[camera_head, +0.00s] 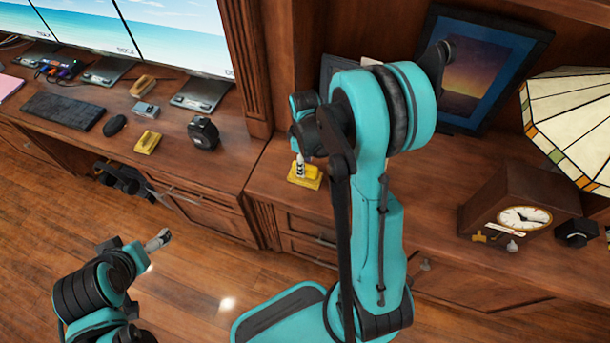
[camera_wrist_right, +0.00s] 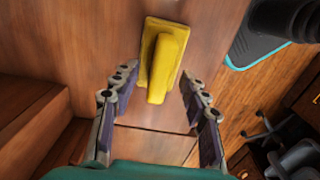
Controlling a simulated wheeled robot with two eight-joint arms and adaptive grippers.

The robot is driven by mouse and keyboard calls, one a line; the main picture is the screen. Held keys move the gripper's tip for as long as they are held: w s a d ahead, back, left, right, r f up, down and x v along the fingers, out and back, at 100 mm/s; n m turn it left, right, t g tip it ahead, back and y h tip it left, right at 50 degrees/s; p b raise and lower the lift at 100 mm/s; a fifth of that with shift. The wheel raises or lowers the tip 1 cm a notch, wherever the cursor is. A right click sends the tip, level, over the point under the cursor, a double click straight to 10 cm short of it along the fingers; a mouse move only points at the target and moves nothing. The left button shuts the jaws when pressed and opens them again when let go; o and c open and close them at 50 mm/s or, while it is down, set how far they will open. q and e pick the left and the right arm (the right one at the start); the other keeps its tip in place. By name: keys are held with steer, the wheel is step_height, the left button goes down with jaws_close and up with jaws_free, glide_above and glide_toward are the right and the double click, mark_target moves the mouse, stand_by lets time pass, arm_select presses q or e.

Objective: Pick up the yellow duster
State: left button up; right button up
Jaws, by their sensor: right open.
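A yellow duster (camera_head: 305,180) with a raised grip on a flat base lies on the right-hand wooden counter, near its front edge. It also shows in the right wrist view (camera_wrist_right: 158,75), ahead of and between the spread fingers. My right gripper (camera_head: 300,164) is open and above this duster, partly covering it in the head view. In the wrist view the right gripper (camera_wrist_right: 157,78) has a finger on either side of the duster, with no clear contact. My left gripper (camera_head: 158,240) is low at the left, away from the counter; its finger gap is unclear.
Another yellow block-like item (camera_head: 147,142) lies on the left desk near a black tape measure (camera_head: 203,132), a mouse (camera_head: 115,125) and a keyboard (camera_head: 62,111). A wooden clock (camera_head: 522,208), lamp (camera_head: 570,125) and framed picture (camera_head: 480,75) stand at the right.

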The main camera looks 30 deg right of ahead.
step_height(320, 180, down, 4)
steer(key=shift+r+b, duration=0.25)
steer(key=shift+b, duration=0.3)
steer(key=shift+r, duration=0.1)
jaws_close()
